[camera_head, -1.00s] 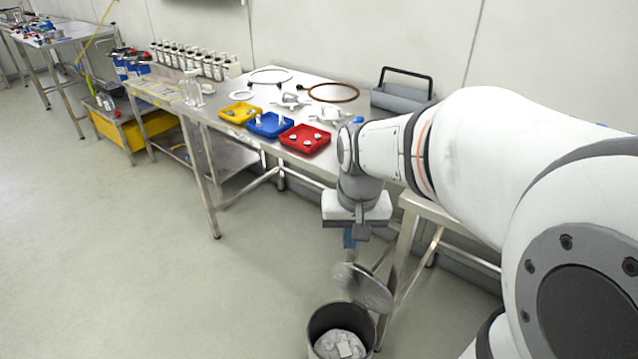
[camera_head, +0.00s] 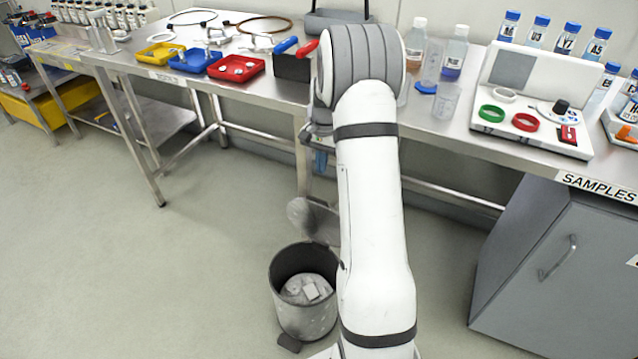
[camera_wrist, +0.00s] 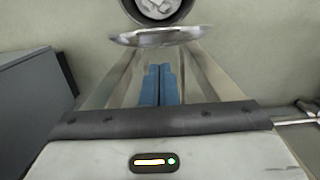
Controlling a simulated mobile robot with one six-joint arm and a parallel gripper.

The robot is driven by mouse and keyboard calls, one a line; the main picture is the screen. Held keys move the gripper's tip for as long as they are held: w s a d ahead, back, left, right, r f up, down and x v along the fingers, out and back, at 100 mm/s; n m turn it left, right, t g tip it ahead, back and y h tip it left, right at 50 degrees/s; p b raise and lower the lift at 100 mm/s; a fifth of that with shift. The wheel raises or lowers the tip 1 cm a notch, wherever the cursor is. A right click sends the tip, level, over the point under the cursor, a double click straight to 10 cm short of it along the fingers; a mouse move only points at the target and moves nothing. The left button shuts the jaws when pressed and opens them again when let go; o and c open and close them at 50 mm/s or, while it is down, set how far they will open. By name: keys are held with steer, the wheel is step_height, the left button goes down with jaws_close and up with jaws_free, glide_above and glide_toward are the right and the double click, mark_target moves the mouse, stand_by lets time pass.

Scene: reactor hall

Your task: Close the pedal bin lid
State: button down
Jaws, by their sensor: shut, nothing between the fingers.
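The grey pedal bin (camera_head: 303,318) stands on the floor at lower centre in the head view, with pale waste inside and a dark pedal (camera_head: 289,343) at its foot. Its round metal lid (camera_head: 312,218) is open, raised steeply at the back rim, and my arm partly covers it. In the wrist view the lid (camera_wrist: 155,37) shows nearly edge-on, with the bin (camera_wrist: 130,12) beyond it. My gripper (camera_wrist: 160,68) has its blue fingers together, empty, pointing toward the lid; contact cannot be told. In the head view the arm hides most of it.
A steel bench (camera_head: 450,125) runs behind the bin, carrying red, blue and yellow trays, bottles and a white device (camera_head: 530,100). Its legs stand close behind the lid. A grey cabinet (camera_head: 555,270) is at right. The floor left of the bin is clear.

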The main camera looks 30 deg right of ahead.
steer(key=f, duration=0.3)
steer(key=f+b, duration=0.1)
steer(key=f, duration=0.2)
steer(key=a+f, duration=0.1)
steer(key=f, duration=0.2)
steer(key=shift+s+f+b, duration=0.1)
steer(key=shift+s+b, duration=0.25)
